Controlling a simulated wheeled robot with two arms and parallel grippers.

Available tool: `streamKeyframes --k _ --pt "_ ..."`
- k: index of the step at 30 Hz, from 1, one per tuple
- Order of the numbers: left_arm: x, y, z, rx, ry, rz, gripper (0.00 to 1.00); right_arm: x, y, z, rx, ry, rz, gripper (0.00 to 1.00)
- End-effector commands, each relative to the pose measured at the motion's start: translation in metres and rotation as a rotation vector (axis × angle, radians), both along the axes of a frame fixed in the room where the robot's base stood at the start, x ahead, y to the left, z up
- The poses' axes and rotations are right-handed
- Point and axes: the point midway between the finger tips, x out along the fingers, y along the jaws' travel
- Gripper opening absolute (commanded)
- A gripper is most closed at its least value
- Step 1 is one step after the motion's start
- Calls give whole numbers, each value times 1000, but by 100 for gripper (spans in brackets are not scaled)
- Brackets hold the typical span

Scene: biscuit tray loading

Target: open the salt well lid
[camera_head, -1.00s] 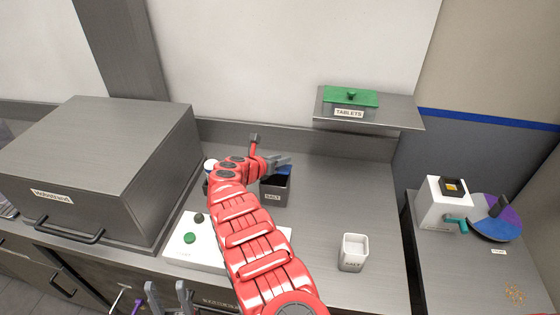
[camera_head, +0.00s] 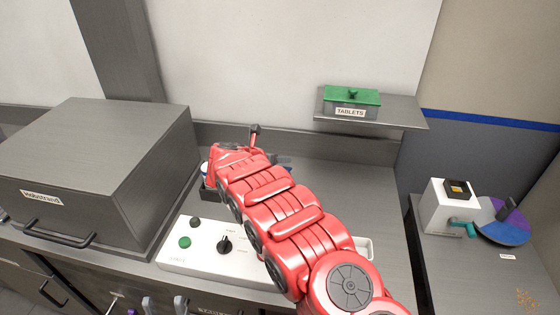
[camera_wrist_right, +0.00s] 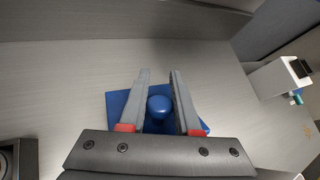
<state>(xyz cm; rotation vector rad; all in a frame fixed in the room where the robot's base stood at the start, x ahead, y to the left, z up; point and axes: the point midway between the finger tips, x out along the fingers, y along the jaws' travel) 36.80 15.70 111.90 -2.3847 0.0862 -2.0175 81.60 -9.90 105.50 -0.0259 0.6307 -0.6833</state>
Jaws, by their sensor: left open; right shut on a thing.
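The blue salt well lid (camera_wrist_right: 118,102) shows in the right wrist view, with a round blue knob (camera_wrist_right: 159,106) on top. My right gripper (camera_wrist_right: 160,74) has its fingers on either side of the knob and is shut on it. In the head view my red right arm covers the salt well, and only grey finger parts (camera_head: 283,160) show past it. I cannot tell whether the lid is seated or raised. My left gripper (camera_head: 164,304) is open and empty at the bottom edge of the head view, away from the well.
A white control box (camera_head: 205,255) with knobs sits in front of the well. A large grey cabinet (camera_head: 90,165) stands left. A white cup (camera_head: 366,246) is partly behind my arm. A shelf with a green-lidded tablets box (camera_head: 351,97) is above right.

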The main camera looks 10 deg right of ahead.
Motion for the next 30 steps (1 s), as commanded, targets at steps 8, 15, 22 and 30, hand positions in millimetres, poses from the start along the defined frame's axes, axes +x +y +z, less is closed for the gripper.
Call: streamKeyframes --k 8,15,22,30 --pt "0 0 0 0 0 0 50 -1 -1 -1 1 3 -2 0" --pt "0 0 0 0 0 0 50 -1 0 -1 0 2 -2 61" --pt "0 0 0 0 0 0 50 0 0 -1 0 1 -1 61" --pt "0 0 -8 0 0 0 50 -11 13 10 1 1 3 61"
